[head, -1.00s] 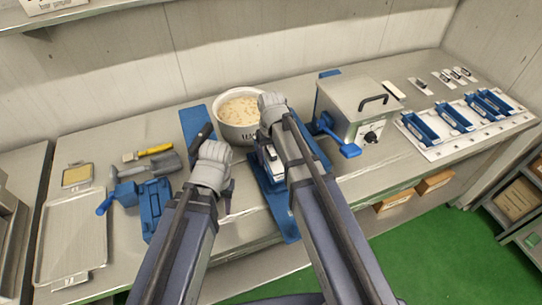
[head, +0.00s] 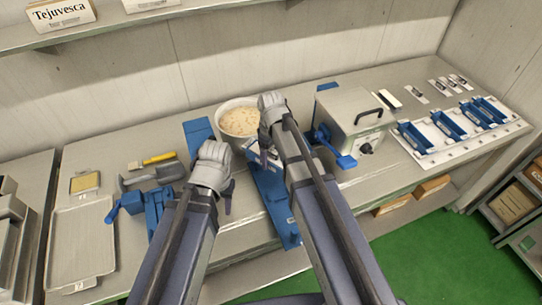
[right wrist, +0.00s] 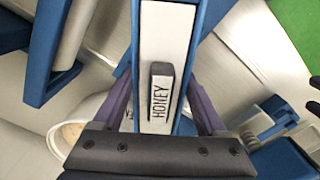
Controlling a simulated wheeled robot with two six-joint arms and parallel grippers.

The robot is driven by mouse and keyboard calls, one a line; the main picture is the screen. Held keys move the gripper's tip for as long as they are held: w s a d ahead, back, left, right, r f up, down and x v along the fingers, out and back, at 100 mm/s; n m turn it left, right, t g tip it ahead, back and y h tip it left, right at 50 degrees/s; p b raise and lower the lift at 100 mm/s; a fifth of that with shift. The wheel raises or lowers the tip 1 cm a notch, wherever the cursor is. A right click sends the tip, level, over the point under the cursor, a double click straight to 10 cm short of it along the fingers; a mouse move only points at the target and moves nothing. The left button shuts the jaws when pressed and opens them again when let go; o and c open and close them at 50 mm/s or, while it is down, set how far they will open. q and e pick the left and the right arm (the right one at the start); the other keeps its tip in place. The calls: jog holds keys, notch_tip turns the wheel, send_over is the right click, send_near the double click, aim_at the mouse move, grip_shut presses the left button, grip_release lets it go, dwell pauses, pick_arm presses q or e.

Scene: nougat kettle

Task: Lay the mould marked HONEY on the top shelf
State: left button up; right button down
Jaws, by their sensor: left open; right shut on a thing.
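My left gripper (head: 229,196) is open and empty, left of that stand. The top shelf (head: 205,10) runs along the wall at the upper edge of the head view.
A kettle (head: 238,120) of pale nougat stands behind my grippers. A steel box with a handle (head: 352,118) and a white rack (head: 440,148) with several blue moulds are to the right. Boxes, one reading Tejuvesca (head: 62,13), sit on the shelf; its stretch to their right looks clear.

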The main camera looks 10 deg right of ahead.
jog(key=n, duration=1.1)
jog(key=shift+n, duration=0.3)
jog(key=shift+s, duration=0.15)
jog(key=s+d, duration=0.2)
jog(key=s, duration=1)
jog(key=shift+s+d, duration=0.15)
jog(key=shift+d, duration=0.1)
